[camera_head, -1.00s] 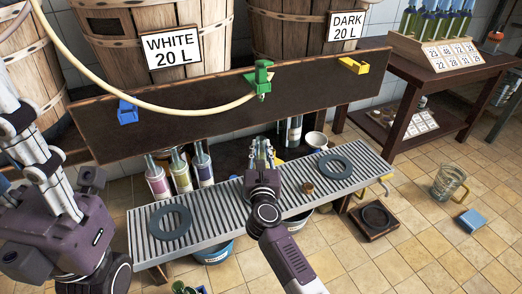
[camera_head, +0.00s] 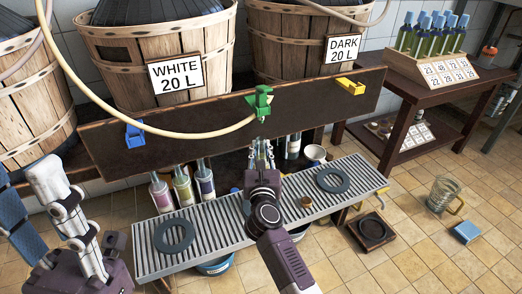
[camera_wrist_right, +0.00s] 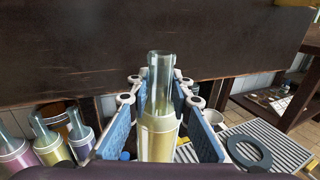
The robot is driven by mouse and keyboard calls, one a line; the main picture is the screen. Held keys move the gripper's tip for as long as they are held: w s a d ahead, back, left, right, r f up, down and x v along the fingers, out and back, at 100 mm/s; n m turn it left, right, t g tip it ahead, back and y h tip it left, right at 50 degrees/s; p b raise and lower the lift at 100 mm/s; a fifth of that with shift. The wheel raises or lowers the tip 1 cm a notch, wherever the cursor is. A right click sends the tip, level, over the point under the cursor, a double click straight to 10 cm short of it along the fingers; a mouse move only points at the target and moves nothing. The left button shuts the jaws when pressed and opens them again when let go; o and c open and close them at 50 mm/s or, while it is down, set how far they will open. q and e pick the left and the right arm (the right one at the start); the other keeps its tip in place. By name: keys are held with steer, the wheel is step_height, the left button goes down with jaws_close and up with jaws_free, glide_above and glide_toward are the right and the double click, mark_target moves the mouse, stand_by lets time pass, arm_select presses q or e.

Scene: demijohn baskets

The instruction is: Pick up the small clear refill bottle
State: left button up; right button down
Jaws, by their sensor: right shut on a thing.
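The small clear bottle (camera_wrist_right: 161,75), with a clear neck and pale yellowish lower part, stands upright between the blue pads of my right gripper (camera_wrist_right: 160,115) in the right wrist view. The gripper is shut on it. In the head view, my right gripper (camera_head: 263,158) is over the slatted rack, just below the green tap; the bottle there is small and partly hidden by the fingers. My left gripper (camera_head: 38,215) is at the lower left of the head view, its fingers apart and empty, cut off by the picture edge.
The slatted rack (camera_head: 205,228) carries two dark rings. Pink, yellow and purple bottles (camera_head: 181,188) stand behind it at the left. A dark board (camera_head: 200,128) with a green tap (camera_head: 260,101) and hose hangs above. A glass jug (camera_head: 443,193) and blue block (camera_head: 466,232) are on the floor.

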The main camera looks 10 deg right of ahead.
steer(key=shift+r+p, duration=0.55)
steer(key=shift+r, duration=0.85)
